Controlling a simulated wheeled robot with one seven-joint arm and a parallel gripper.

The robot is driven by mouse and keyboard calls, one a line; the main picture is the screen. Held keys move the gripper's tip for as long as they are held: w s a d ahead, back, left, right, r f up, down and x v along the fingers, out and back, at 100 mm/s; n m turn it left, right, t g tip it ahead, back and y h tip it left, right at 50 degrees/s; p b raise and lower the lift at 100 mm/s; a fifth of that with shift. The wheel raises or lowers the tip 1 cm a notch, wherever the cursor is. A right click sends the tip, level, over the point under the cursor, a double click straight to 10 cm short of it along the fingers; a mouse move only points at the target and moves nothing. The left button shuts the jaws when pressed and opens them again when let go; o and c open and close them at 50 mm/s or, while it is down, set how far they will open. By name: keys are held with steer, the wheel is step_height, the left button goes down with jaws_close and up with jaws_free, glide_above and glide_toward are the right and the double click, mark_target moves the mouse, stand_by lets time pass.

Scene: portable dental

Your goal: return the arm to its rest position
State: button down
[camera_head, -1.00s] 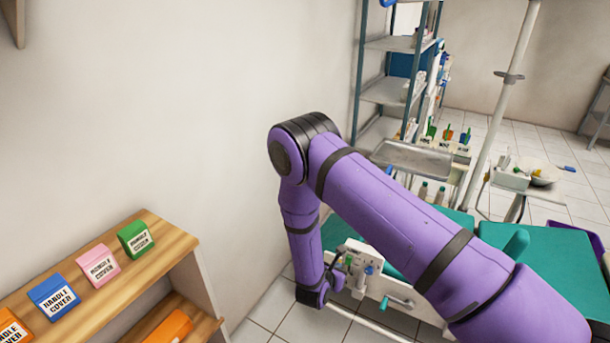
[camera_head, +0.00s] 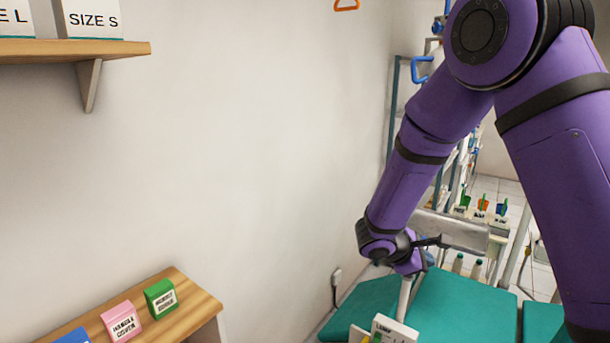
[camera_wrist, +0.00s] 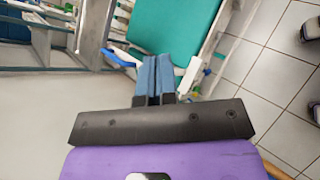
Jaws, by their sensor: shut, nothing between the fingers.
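My purple arm is bent high on the right of the head view, with its forearm hanging down to the wrist. My gripper (camera_head: 432,242) is small there, in front of a metal tray and above the green dental chair (camera_head: 455,300). In the wrist view my gripper (camera_wrist: 155,72) has its two blue-grey fingers side by side, shut, with nothing between them. The green chair (camera_wrist: 175,25) lies beyond the fingertips in that view.
A wooden shelf with green (camera_head: 160,298) and pink (camera_head: 121,320) boxes stands at lower left. A wall shelf (camera_head: 75,50) holds white boxes at upper left. A metal tray (camera_head: 455,233) and a rack are behind my gripper. The wall between is bare.

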steer(key=s+d+r+m+g+y, duration=0.1)
steer(key=s+d+r+m, duration=0.15)
steer(key=r, duration=0.25)
steer(key=s+d+r+m+g+y, duration=0.1)
steer(key=s+r+m, duration=0.1)
steer(key=s+r, duration=0.2)
steer(key=s+r+m+t+y, duration=0.2)
steer(key=s+r+m+y, duration=0.2)
steer(key=s+r, duration=0.3)
steer(key=s+a+r+m+t+y, duration=0.1)
steer(key=s+r+m+y, duration=0.3)
steer(key=s, duration=1.2)
step_height(320, 180, up, 4)
steer(key=shift+a+r+m+t+y, duration=0.25)
steer(key=shift+m+t, duration=0.25)
steer(key=shift+m, duration=0.65)
steer(key=shift+s, duration=0.2)
